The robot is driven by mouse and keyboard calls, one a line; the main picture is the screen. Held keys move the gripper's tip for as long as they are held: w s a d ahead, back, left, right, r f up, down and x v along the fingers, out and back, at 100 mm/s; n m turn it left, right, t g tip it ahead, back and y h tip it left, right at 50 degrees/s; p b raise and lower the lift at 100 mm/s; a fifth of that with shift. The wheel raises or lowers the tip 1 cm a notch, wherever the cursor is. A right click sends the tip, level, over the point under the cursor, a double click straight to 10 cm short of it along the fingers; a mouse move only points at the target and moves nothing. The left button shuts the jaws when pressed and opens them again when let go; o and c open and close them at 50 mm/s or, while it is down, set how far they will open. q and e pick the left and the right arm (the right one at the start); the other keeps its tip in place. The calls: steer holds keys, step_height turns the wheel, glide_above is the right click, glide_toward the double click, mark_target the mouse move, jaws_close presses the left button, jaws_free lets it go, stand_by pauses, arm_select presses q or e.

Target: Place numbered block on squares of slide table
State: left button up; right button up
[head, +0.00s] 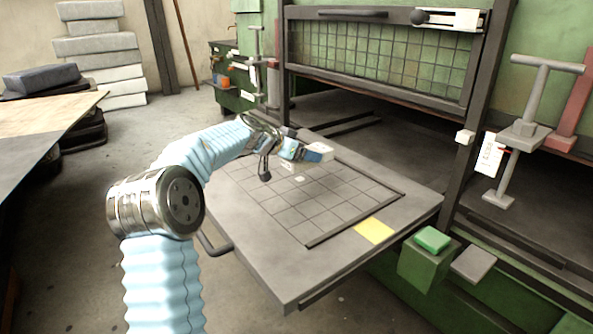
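The slide table (240,228) is a grey metal plate pulled out in front of the green machine. Its top has a grid of squares (325,205) with a raised dark rim along the right and front sides. My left arm reaches over the table's far left part. My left gripper (306,150) is at the far side of the grid, small and partly hidden by its own wrist. A small white and blue block (321,150) shows at its tip; I cannot tell whether the fingers grip it. Its number is not readable. My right gripper is out of view.
A yellow square (374,231) lies on the table's right margin. A green button box (428,258) stands off the right edge. A machine post (466,130) and T-handles (540,90) rise at right. A wooden-topped table (40,125) is at left. Most of the grid is clear.

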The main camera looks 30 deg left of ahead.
arm_select(q)
steer(key=a+f, duration=0.2)
steer(key=f, duration=0.1)
steer(key=shift+w+a, duration=0.15)
steer(key=shift+w, duration=0.25)
steer(key=f, duration=0.3)
steer(key=shift+w+a+f+b, duration=0.1)
steer(key=shift+a+f+b, duration=0.25)
steer(key=shift+f+b, duration=0.05)
steer(key=o, duration=1.3)
steer(key=shift+o, duration=0.2)
steer(key=b+v, duration=0.1)
steer(key=v, duration=1.1)
